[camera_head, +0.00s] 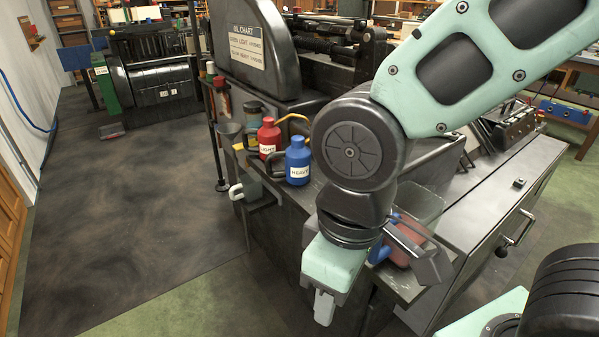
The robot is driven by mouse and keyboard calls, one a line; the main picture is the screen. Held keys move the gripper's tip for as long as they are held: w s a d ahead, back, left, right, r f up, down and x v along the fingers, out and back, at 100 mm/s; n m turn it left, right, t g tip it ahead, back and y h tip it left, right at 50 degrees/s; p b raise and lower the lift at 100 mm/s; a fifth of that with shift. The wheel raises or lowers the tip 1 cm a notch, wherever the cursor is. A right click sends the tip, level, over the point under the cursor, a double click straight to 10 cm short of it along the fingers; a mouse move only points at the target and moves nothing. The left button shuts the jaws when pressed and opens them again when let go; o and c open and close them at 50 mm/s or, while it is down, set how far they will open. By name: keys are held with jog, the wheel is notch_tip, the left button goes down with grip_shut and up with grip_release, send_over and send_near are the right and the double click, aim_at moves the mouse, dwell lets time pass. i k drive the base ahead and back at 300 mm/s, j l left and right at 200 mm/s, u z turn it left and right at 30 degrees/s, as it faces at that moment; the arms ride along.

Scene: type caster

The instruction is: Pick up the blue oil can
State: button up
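The blue oil can (298,163) stands upright on the ledge of the dark machine, with a white label reading "HEAVY". A red can (268,138) labelled "LIGHT" stands just behind it to the left. My gripper (325,307) is nearer the camera, lower and to the right of the blue can, and apart from it. Only one grey fingertip shows clearly, pointing down, so its opening cannot be judged. My arm comes in from the upper right and its round joint is just right of the blue can.
An oil chart sign (247,47) is on the machine above the cans. A grey cup (247,188) hangs at the ledge's left end. Blue and red items (379,251) are partly hidden behind my wrist.

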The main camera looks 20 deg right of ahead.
aim_at(298, 156)
jog(key=z, duration=0.45)
jog(key=k+j+z, duration=0.1)
jog(key=j, duration=0.3)
jog(key=k+j, duration=0.25)
jog(key=j, duration=0.15)
jog(key=k+j+z, duration=0.15)
jog(key=j, duration=0.25)
jog(key=i+j, duration=0.1)
